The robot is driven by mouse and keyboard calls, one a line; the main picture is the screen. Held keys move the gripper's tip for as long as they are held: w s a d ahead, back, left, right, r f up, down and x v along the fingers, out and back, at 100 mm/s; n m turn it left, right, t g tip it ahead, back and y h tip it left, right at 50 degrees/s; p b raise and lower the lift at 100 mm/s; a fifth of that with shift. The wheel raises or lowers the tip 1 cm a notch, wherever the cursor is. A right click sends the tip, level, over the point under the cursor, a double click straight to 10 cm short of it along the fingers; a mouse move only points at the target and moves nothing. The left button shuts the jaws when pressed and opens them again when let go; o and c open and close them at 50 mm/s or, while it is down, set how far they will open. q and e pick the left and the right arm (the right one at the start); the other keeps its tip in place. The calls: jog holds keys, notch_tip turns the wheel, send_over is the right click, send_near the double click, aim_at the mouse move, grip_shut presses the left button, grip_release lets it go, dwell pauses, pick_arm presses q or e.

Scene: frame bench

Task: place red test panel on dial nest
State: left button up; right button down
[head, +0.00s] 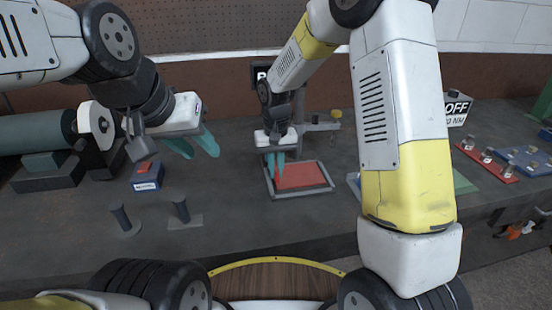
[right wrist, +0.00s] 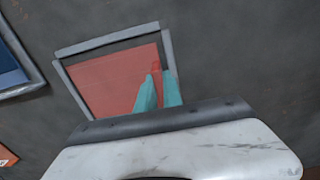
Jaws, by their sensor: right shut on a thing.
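In the right wrist view the panel (right wrist: 105,80) sits inside the frame (right wrist: 110,38), with a dark gap along the top side. I cannot tell whether it touches the nest floor. My left gripper (head: 195,147) is open and empty above the bench.
A blue box with a red top (head: 148,176) and two upright pegs (head: 180,208) stand at left. A grey cylinder machine (head: 40,132) is far left. A red strip with knobs (head: 486,162) lies at right. My right arm hides part of another frame. The bench front is mostly clear.

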jog(key=shift+f, duration=0.1)
jog(key=c, duration=1.5)
grip_release()
notch_tip(320, 180, up, 12)
jog(key=s+d+r+t+y, duration=0.1)
jog(key=s+d+r+t, duration=0.2)
jog(key=s+d+r, duration=0.6)
jog(key=shift+s+d+r+m+t+y, duration=0.2)
jog(key=shift+s+d+t, duration=0.5)
jog(key=shift+s, duration=1.35)
jog(key=shift+s+d+r+m+t+y, duration=0.1)
jog(key=shift+s+d+m+t+y, duration=0.2)
jog(key=shift+s+d, duration=1.25)
jog(key=shift+s+d+r+m+t+y, duration=0.1)
jog(key=shift+s+d+m+t, duration=0.4)
jog(key=shift+s, duration=2)
jog(key=shift+a, duration=0.15)
